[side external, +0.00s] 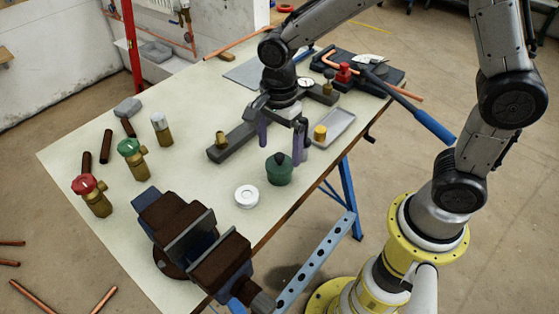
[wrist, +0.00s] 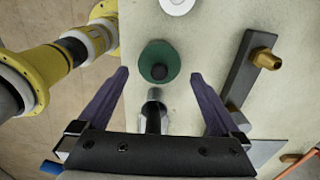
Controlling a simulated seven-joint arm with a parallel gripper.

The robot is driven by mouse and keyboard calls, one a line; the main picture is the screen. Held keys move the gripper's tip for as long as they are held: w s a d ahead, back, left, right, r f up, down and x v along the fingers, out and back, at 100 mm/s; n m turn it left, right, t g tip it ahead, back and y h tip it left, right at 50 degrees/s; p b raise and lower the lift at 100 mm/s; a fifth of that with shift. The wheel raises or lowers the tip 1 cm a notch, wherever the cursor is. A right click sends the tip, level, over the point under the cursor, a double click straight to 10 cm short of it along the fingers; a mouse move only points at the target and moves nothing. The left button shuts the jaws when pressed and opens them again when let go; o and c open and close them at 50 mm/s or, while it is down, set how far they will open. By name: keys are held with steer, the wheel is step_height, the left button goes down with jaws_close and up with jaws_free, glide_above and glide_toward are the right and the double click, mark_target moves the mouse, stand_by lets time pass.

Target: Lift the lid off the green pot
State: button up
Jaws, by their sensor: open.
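The green pot (side external: 279,175) stands on the pale worktable near its front edge. Its dark lid with a knob (side external: 281,158) sits on top of it. In the wrist view the pot (wrist: 170,52) is seen from above, with the dark lid knob (wrist: 159,71) over it. My gripper (side external: 282,143) is open with purple fingers. In the wrist view the two fingertips (wrist: 159,74) are wide apart, with the knob between them in the picture. The fingers look empty and above the pot; the exact height is hard to tell.
A white roll (side external: 247,196) lies left of the pot. A grey bar with a brass fitting (side external: 232,142) lies behind it, and a grey tray with a yellow piece (side external: 333,128) to its right. A vise (side external: 195,240) stands at the front. Brass valves (side external: 130,158) stand on the left.

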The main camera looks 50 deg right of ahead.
mark_target(280, 155)
steer(key=shift+d+f, duration=0.1)
steer(key=shift+f, duration=1.6)
steer(key=c, duration=1.2)
